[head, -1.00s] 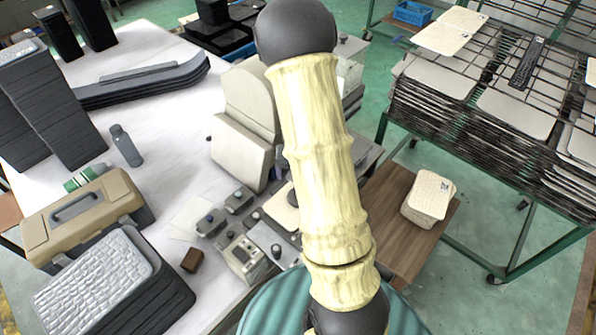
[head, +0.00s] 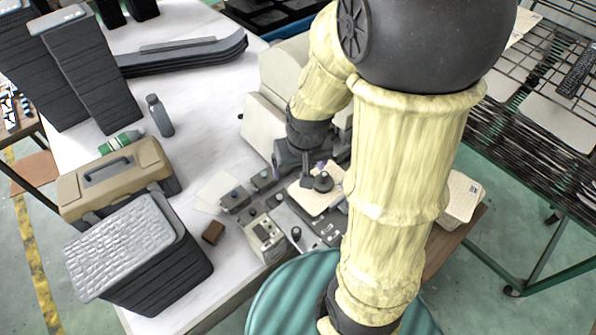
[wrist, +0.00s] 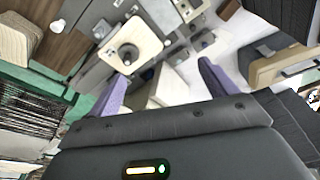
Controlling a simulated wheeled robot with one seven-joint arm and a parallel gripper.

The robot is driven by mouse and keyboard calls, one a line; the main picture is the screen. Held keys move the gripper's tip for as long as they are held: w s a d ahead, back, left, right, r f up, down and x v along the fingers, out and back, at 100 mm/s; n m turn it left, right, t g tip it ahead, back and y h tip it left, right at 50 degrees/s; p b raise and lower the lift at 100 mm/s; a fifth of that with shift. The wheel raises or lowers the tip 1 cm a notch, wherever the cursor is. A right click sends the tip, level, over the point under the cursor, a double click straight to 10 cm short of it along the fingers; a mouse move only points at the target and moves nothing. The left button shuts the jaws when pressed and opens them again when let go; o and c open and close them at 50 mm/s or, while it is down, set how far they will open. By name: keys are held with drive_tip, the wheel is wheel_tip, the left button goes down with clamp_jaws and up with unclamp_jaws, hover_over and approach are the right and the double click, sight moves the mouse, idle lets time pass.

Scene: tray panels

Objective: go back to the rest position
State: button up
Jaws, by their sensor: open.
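My gripper (head: 306,164) hangs low over the control devices at the table's right edge in the head view, by a beige plate with a dark round knob (head: 323,181). In the wrist view its two purple fingers (wrist: 160,84) stand wide apart with nothing held between them. The beige plate (wrist: 141,35) with the knob lies beyond the fingertips there. My yellow-sleeved arm covers the right middle of the head view and hides part of the bench behind it.
Small control boxes (head: 264,234) stand left of the plate. A tan toolbox (head: 75,195), a grey-lidded dark stack (head: 160,265) and a bottle (head: 159,116) are on the white table. A rack of trays (head: 510,130) stands right. The table's middle is fairly clear.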

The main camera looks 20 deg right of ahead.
drive_tip(key=s, duration=0.1)
drive_tip(key=s+a+r, duration=0.1)
drive_tip(key=s+n, duration=0.1)
drive_tip(key=shift+a+r, duration=0.3)
drive_tip(key=shift+r, duration=0.05)
drive_tip(key=shift+w, duration=0.1)
drive_tip(key=s+b+x, duration=0.1)
drive_tip(key=b+x, duration=0.5)
drive_tip(key=shift+s, duration=0.15)
drive_tip(key=shift+f, duration=0.1)
idle(0.7)
